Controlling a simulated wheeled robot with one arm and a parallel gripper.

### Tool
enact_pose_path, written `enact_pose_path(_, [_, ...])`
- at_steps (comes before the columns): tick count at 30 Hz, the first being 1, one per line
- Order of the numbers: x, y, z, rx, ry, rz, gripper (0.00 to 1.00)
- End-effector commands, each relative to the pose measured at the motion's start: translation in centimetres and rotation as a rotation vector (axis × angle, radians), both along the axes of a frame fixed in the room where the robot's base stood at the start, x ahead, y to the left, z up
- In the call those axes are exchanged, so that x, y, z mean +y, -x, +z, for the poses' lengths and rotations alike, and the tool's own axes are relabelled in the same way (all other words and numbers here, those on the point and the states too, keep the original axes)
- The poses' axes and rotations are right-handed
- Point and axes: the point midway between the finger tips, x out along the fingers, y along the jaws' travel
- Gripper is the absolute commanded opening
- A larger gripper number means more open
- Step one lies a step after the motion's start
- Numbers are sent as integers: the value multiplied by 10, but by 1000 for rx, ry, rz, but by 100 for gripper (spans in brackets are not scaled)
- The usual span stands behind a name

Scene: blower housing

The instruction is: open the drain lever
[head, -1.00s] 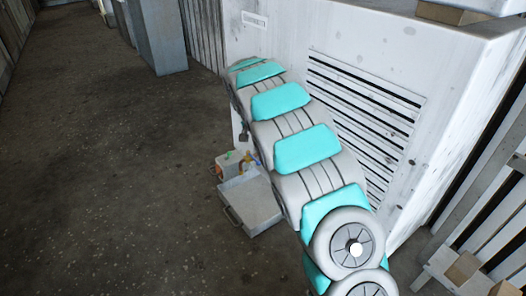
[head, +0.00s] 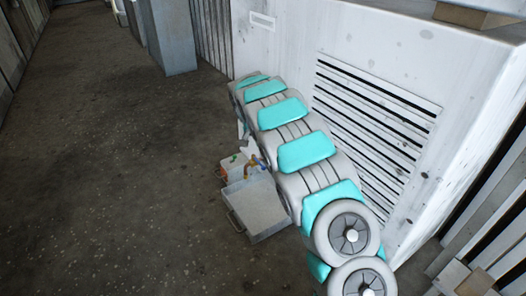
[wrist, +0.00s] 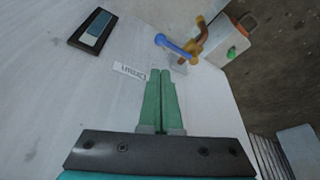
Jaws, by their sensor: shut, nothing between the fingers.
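The drain lever (wrist: 176,46) is a blue handle on a brass valve (wrist: 198,45), at the upper middle of the wrist view. The valve also shows small in the head view (head: 252,164), just left of my arm. My gripper (wrist: 160,72) has green fingers, shut together and empty. In the wrist view its tips lie below the lever, with a visible gap in the picture. A white label reading "DRAIN" (wrist: 130,72) is on the white housing (wrist: 60,100), left of the tips. In the head view I cannot make out the fingers.
A grey tray (head: 256,208) stands on the floor under the valve. A small box with a green knob (wrist: 228,45) is beside the valve. A dark panel with a blue face (wrist: 92,30) is on the housing. The slatted vent (head: 375,125) is right of my arm. Floor at left is clear.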

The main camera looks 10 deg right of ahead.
Motion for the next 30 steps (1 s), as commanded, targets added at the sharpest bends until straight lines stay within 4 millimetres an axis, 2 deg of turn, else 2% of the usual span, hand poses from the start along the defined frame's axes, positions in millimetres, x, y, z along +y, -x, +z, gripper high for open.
enact_pose_path(15, [-18,-19,-77,4,-1,-2,0])
enact_pose_path(20, [-20,-22,-85,1,-2,-1,0])
enact_pose_path(30, [-20,-23,-85,1,0,-2,0])
